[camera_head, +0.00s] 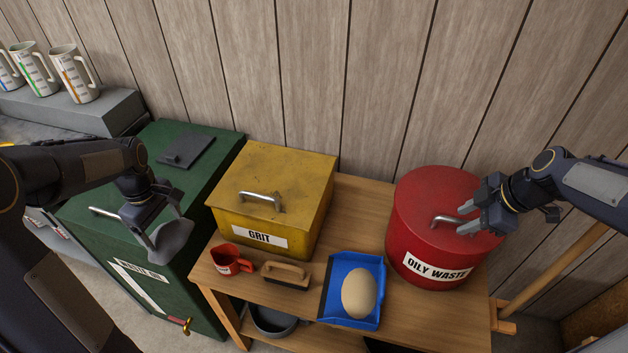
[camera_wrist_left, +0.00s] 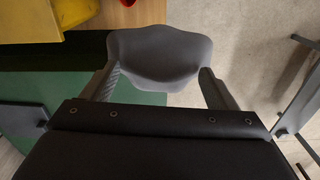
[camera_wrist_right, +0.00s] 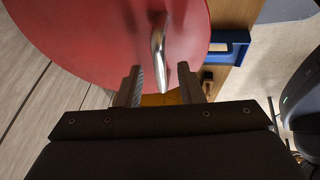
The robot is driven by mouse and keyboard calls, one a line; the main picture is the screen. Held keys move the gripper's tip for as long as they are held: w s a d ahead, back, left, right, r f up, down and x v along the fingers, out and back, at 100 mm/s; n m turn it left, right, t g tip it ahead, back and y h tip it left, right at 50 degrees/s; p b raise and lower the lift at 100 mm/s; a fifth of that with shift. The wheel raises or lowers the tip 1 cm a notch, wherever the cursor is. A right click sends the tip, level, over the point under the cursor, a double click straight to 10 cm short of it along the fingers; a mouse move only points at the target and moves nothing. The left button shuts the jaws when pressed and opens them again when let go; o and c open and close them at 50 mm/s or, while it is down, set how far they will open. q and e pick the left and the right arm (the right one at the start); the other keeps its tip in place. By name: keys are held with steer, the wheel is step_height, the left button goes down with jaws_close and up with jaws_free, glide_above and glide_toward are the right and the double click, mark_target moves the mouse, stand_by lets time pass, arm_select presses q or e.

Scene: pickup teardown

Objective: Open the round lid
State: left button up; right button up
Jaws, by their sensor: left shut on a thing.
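The red round bin (camera_head: 428,235) labelled OILY WASTE stands at the right of the wooden bench, its round lid (camera_head: 430,190) closed. A silver bar handle (camera_head: 447,220) is on the lid. My right gripper (camera_head: 470,208) is open at the handle. In the right wrist view the handle (camera_wrist_right: 158,45) shows between and beyond the two fingers (camera_wrist_right: 160,69); I cannot tell if they touch it. My left gripper (camera_head: 158,228) is shut on a grey rounded piece (camera_head: 172,240), beside the green bin. The piece also shows between its fingers in the left wrist view (camera_wrist_left: 160,52).
A yellow GRIT box (camera_head: 285,175) stands on the bench (camera_head: 410,320). In front are a red mug (camera_head: 225,262), a brush (camera_head: 286,272) and a blue dustpan (camera_head: 340,262) bearing an egg-shaped object (camera_head: 359,293). A green bin (camera_head: 135,215) stands left, mugs (camera_head: 75,75) behind it.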

jaws_close()
stand_by(0.4)
